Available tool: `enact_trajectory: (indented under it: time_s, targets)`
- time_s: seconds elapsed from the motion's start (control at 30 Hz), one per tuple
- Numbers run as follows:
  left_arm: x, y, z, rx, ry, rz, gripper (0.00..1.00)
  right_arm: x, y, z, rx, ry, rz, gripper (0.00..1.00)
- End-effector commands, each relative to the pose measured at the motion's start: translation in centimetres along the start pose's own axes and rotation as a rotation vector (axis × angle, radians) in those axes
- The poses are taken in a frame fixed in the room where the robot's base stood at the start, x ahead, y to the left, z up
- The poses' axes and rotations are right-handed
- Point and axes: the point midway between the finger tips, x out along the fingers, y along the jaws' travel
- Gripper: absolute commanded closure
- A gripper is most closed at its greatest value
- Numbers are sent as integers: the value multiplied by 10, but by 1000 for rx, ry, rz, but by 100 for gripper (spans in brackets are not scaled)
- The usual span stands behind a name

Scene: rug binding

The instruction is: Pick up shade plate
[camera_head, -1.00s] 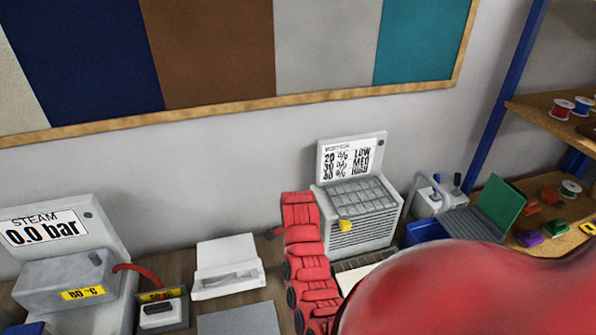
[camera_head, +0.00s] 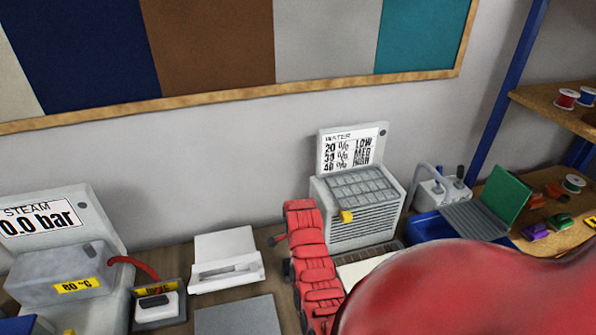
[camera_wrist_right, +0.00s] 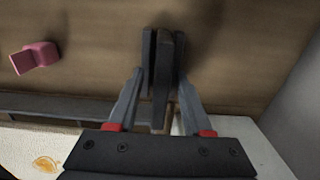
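I cannot tell for sure which thing is the shade plate. In the right wrist view my right gripper (camera_wrist_right: 164,65) points at a brown wooden surface, its dark fingertips close together. A narrow dark strip (camera_wrist_right: 160,105) shows between and below them; I cannot tell whether it is held. A white surface with an orange stain (camera_wrist_right: 45,163) lies at the lower left. In the head view a pale flat piece (camera_head: 362,268) is partly hidden behind my red arm. The right gripper is hidden there, and my left gripper is not in view.
A pink piece (camera_wrist_right: 35,57) lies left of the right gripper. On the bench are a steam unit (camera_head: 65,270), a white open box (camera_head: 225,262), a grey slab (camera_head: 238,316) and a vented water unit (camera_head: 355,205). Shelves (camera_head: 560,112) with spools stand at the right.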

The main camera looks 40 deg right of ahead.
Motion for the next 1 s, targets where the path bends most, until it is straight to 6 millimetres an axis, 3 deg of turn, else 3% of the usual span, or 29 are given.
enact_trajectory:
  time_s: [0.03,0.27,0.77,1.0]
  targets:
    - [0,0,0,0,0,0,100,0,0,0,0,0,0,61]
    - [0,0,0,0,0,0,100,0,0,0,0,0,0,100]
    - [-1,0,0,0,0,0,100,-2,-1,0,0,1,-2,100]
    - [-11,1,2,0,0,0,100,-24,-2,0,0,1,-7,100]
